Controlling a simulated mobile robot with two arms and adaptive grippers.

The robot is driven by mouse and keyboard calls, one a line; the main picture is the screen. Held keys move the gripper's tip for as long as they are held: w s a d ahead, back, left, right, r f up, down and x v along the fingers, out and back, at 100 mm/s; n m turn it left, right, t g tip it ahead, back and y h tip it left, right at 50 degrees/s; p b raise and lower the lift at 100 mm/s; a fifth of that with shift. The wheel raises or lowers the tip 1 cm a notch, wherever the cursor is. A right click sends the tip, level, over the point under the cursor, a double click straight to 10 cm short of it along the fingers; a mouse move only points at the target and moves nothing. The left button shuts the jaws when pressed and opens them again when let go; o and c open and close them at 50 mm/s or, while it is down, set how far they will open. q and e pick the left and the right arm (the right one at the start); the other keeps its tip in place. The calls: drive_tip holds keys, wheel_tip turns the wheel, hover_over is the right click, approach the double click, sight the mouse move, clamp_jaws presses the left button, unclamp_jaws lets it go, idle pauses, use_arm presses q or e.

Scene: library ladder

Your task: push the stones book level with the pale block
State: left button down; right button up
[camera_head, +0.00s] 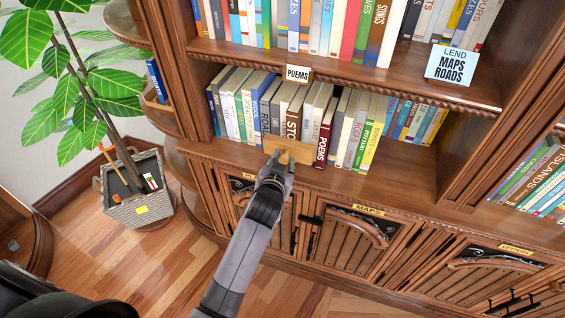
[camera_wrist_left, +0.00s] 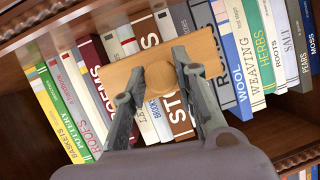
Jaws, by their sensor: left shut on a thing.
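My left gripper (camera_head: 280,158) is shut on the round knob of a pale wooden block (camera_head: 296,150) at the front of the lower shelf. The block lies across the book spines and hides their lower parts. I cannot tell whether block and book touch. My right gripper is not in view.
A dark red POEMS book (camera_head: 324,145) stands right of the block, and a blue WOOL book (camera_wrist_left: 232,75) is in the same row. A POEMS label (camera_head: 297,74) hangs above on the upper shelf edge. A potted plant (camera_head: 136,190) stands at left.

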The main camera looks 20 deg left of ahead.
use_arm(q)
drive_tip(key=shift+w+b, duration=0.45)
drive_tip(key=shift+w, duration=1.45)
drive_tip(key=shift+r, duration=0.1)
drive_tip(key=shift+s+p, duration=0.5)
drive_tip(key=shift+p, duration=0.05)
drive_tip(key=s+p, duration=0.2)
drive_tip(key=s, duration=0.3)
drive_tip(key=shift+s, duration=0.35)
drive_tip(key=shift+a, duration=0.1)
